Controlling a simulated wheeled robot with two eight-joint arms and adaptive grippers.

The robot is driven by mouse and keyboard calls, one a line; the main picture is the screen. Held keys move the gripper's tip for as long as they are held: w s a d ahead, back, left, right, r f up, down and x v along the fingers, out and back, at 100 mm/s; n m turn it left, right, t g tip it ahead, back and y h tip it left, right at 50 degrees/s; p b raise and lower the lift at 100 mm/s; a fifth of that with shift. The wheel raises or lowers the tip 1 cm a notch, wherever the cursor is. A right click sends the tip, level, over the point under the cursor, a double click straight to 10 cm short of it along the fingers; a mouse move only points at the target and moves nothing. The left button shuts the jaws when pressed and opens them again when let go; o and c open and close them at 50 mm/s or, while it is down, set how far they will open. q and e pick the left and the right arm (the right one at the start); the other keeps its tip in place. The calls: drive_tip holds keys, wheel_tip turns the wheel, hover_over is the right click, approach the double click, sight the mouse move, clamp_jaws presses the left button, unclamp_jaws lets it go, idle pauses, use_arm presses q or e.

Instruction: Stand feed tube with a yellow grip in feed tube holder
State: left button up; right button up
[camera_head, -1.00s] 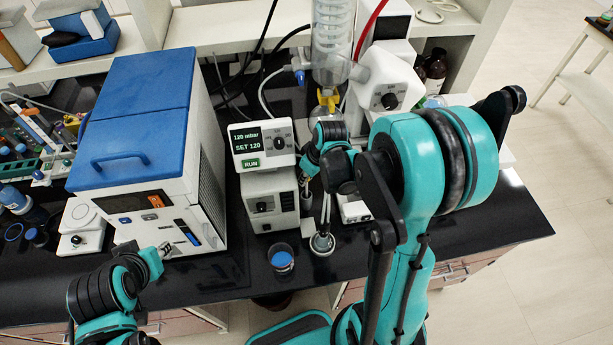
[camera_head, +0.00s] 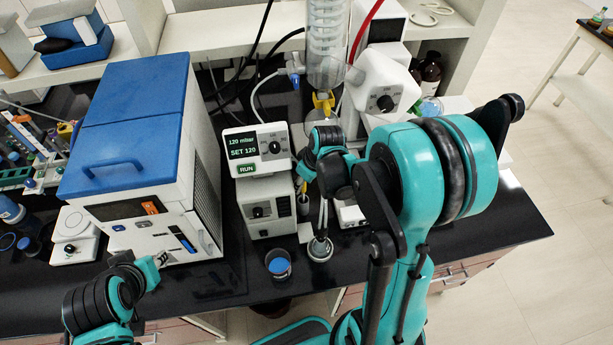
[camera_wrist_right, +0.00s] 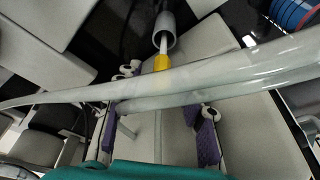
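The feed tube's yellow grip (camera_wrist_right: 163,62) shows between my right gripper's fingers in the right wrist view. Its white rod runs into the mouth of a grey cylindrical holder (camera_wrist_right: 165,24); how deep it sits is hidden. In the head view a small yellow part (camera_head: 303,197) shows below my right gripper (camera_head: 304,178), just right of the pump unit. My right gripper, with purple pads, is open around the grip's near end (camera_wrist_right: 158,118); clear tubing crosses in front and hides part of it. My left gripper (camera_head: 155,262) is at lower left, away from the tube, its fingers too small to judge.
A vacuum controller (camera_head: 257,148) on a white pump (camera_head: 266,208) stands close left of the right gripper. A blue-lidded white box (camera_head: 130,150) is further left. A blue-capped jar (camera_head: 279,266) and a round metal piece (camera_head: 320,249) stand near the front edge. Glassware (camera_head: 328,50) hangs behind.

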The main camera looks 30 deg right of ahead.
drive_tip(key=v, duration=1.1)
drive_tip(key=shift+r, duration=0.25)
drive_tip(key=shift+s, duration=0.15)
